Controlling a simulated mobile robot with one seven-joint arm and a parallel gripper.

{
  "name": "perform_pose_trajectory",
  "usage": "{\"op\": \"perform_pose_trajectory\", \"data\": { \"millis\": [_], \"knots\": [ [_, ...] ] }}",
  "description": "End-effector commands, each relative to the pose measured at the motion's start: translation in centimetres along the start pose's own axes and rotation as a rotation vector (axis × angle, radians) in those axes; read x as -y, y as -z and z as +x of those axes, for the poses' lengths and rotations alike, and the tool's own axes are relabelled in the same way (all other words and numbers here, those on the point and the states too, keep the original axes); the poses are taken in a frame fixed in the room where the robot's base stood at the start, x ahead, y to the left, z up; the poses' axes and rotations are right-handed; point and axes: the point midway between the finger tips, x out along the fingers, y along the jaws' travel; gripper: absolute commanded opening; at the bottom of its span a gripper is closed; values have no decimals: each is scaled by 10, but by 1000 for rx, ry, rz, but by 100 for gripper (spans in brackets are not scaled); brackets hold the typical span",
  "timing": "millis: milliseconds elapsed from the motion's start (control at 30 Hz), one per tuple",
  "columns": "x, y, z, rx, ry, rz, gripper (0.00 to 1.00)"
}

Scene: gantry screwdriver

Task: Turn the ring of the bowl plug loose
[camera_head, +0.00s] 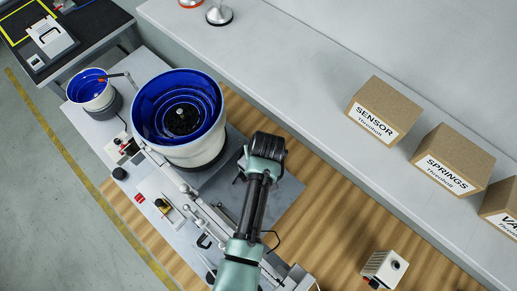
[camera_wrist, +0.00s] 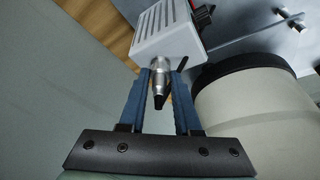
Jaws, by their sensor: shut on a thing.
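The bowl plug (camera_wrist: 160,100) shows in the wrist view as a dark end below a silver metal ring (camera_wrist: 159,82). The ring sits at the lower end of a white vented box (camera_wrist: 165,35). My gripper (camera_wrist: 162,76) has its two blue fingers on either side of the ring, shut on it. In the head view my arm reaches to the right side of the large blue-lined bowl (camera_head: 148,112); my fingers and the plug are hidden there beneath the arm. The ring's turned position cannot be told.
The cream side of a bowl (camera_wrist: 258,115) stands close at the right of my fingers. A dark red knob (camera_wrist: 204,14) is beside the white box. A small blue bowl (camera_head: 92,90) stands at left. Cardboard boxes (camera_head: 378,110) line the grey shelf (camera_head: 310,90) at right.

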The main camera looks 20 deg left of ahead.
Motion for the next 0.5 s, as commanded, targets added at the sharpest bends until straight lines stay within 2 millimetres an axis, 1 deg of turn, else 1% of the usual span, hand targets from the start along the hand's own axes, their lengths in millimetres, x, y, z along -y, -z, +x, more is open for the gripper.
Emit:
{"op": "perform_pose_trajectory", "data": {
  "millis": [33, 333, 367, 500],
  "knots": [
    [0, 2, -1, -5, 0, -1, 0],
    [0, 3, -1, -6, 0, -1, 0],
    [0, 3, -1, -6, 0, -1, 35],
    [0, 2, -1, -5, 0, 0, 60]
  ]
}}
